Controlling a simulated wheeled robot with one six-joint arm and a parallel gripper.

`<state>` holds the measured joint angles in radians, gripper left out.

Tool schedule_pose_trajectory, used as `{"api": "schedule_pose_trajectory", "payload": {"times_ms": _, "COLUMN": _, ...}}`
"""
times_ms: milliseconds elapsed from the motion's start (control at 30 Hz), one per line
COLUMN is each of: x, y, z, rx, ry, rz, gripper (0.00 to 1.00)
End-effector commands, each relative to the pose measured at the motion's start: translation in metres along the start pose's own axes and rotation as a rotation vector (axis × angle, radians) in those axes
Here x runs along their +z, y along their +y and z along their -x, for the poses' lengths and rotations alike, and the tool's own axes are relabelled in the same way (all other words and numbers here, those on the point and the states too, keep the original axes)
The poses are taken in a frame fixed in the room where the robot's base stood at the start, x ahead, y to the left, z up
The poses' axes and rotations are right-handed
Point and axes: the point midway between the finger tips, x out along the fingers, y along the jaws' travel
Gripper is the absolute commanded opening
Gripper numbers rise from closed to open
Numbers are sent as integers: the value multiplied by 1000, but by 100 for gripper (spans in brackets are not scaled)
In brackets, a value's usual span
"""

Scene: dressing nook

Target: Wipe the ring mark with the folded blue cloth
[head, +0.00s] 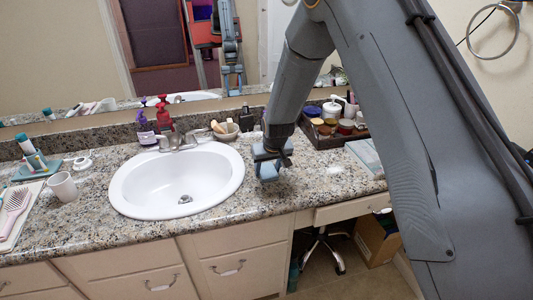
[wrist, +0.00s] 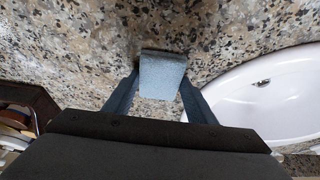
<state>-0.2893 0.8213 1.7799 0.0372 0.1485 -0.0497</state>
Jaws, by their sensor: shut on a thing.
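The folded blue cloth (wrist: 162,74) is a small light-blue block between my fingertips in the wrist view. In the head view the cloth (head: 267,172) shows at the lower end of my arm. My gripper (head: 268,163) is shut on it and points down at the speckled granite counter (head: 225,213), just right of the sink. I cannot tell whether the cloth touches the counter. I cannot make out the ring mark in either view; the speckled pattern, my gripper or my arm may hide it.
The white sink (head: 140,187) lies left of my gripper. A dark tray (head: 325,141) with jars stands behind right.

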Motion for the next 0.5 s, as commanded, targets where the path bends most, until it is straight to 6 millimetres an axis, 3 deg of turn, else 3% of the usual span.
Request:
{"api": "schedule_pose_trajectory", "payload": {"times_ms": 100, "x": -9, "y": 1, "z": 21, "rx": 1, "ry": 3, "rz": -1, "gripper": 30}}
{"api": "schedule_pose_trajectory", "payload": {"times_ms": 500, "x": -22, "y": 4, "z": 53, "rx": 2, "ry": 2, "rz": -3, "gripper": 30}}
